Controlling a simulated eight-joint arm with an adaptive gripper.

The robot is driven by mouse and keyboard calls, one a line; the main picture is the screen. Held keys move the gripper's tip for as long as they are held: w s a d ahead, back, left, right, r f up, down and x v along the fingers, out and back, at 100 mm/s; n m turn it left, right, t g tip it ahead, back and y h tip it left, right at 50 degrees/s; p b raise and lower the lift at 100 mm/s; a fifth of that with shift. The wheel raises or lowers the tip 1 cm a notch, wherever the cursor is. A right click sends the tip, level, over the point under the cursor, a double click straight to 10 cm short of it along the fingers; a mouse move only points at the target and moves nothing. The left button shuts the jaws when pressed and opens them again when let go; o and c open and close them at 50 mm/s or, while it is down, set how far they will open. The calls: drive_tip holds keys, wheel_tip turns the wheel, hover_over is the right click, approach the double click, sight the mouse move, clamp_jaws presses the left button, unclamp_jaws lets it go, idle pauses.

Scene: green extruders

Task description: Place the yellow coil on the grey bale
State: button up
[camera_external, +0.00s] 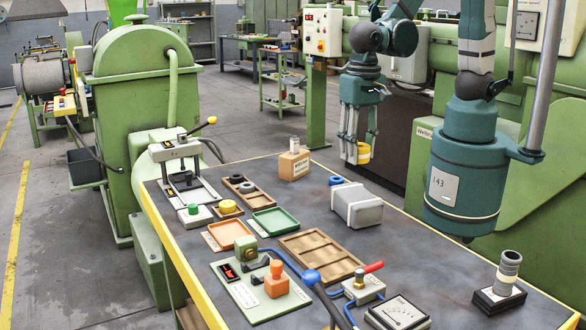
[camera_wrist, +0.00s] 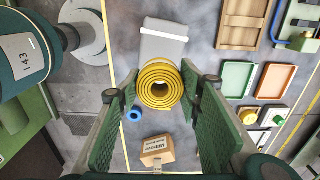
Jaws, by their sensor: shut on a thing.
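The yellow coil (camera_external: 363,153) is held at the fingertips of my gripper (camera_external: 354,150), high above the far edge of the table. In the wrist view the coil (camera_wrist: 160,84) sits between the two green fingers of my gripper (camera_wrist: 160,92), its round open end facing the camera. The grey bale (camera_external: 357,208) lies on the table below and nearer the external camera than the coil. In the wrist view the bale (camera_wrist: 163,48) shows just above the coil, its lower part hidden by it. The coil and bale are apart.
A blue ring (camera_external: 336,180) and a cardboard box (camera_external: 294,164) are near the bale. A wooden tray (camera_external: 318,257), a green tray (camera_external: 276,221) and an orange tray (camera_external: 229,234) lie beside it. A stack of grey rings (camera_external: 508,270) stands at the right.

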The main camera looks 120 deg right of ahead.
hover_over(357, 194)
drive_tip(key=shift+d+f+b, duration=0.15)
drive_tip(key=shift+f+b, duration=0.2)
drive_tip(key=shift+f, duration=2.5)
drive_tip(key=shift+f+b, duration=0.3)
drive_tip(key=shift+f, duration=1.75)
drive_tip(key=shift+f, duration=0.2)
drive_tip(key=o, duration=0.9)
drive_tip(key=shift+r, duration=0.3)
drive_tip(key=shift+r+p, duration=0.8)
drive_tip(key=shift+r, duration=5.1)
